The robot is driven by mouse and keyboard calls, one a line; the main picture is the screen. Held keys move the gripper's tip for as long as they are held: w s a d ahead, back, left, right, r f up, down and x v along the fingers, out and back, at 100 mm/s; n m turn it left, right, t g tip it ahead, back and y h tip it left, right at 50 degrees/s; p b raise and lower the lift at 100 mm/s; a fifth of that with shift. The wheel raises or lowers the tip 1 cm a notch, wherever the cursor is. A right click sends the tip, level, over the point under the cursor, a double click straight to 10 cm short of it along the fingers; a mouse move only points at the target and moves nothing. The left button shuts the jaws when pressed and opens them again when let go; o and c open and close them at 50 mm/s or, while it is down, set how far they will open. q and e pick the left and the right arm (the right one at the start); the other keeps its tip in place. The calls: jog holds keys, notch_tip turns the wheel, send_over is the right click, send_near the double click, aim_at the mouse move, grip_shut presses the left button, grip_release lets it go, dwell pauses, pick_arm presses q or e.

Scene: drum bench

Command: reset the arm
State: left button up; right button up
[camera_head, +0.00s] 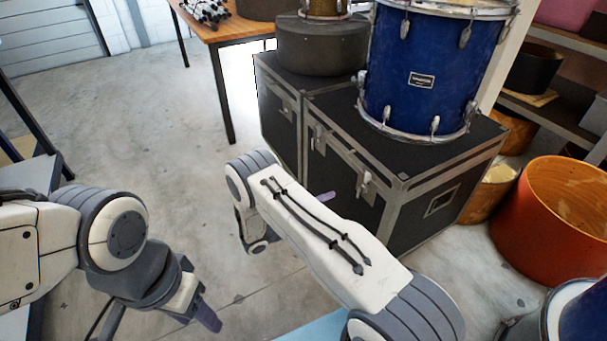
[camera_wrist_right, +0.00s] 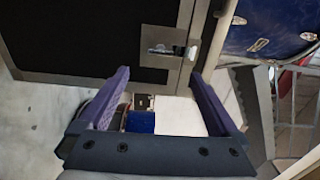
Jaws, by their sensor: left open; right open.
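My left gripper (camera_head: 207,316) hangs at the lower left of the head view, with one dark purple finger showing; its other finger is not clear there. My right arm reaches in from the bottom right, and its forearm hides most of the right gripper; a purple fingertip (camera_head: 326,196) shows past it, in front of the black cases. In the right wrist view my right gripper (camera_wrist_right: 160,78) has its two purple fingers spread wide apart, with nothing between them. A black case with metal edging (camera_wrist_right: 100,35) lies beyond the fingers.
Black flight cases (camera_head: 340,165) bear a blue drum (camera_head: 425,75) and a dark round case (camera_head: 318,47). An orange drum shell (camera_head: 550,215) stands at right near shelving. A wooden table (camera_head: 235,32) is at the back. The grey floor (camera_head: 120,115) at left is open.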

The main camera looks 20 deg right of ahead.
jog(key=s+a+r+m+g+y, duration=0.2)
jog(key=s+a+r+m+y, duration=0.2)
jog(key=a+r+m, duration=0.3)
jog(key=s+a+r+m+g+y, duration=0.2)
jog(key=s+a+r+m+y, duration=0.25)
jog(key=r+m, duration=0.35)
jog(key=s+a+r+m+t+y, duration=0.1)
jog(key=s+a+r+m+y, duration=0.35)
jog(key=s+a+m, duration=0.35)
jog(key=s+a+r+m+t+y, duration=0.1)
jog(key=s+a+r+m+y, duration=0.3)
jog(key=s+a+m+y, duration=0.45)
notch_tip(320, 180, up, 30)
jog(key=s+d+n+h+p, duration=0.1)
jog(key=s+h+p, duration=0.1)
jog(key=p, duration=2.8)
jog(key=shift+d+r, duration=0.15)
jog(key=shift+d, duration=0.1)
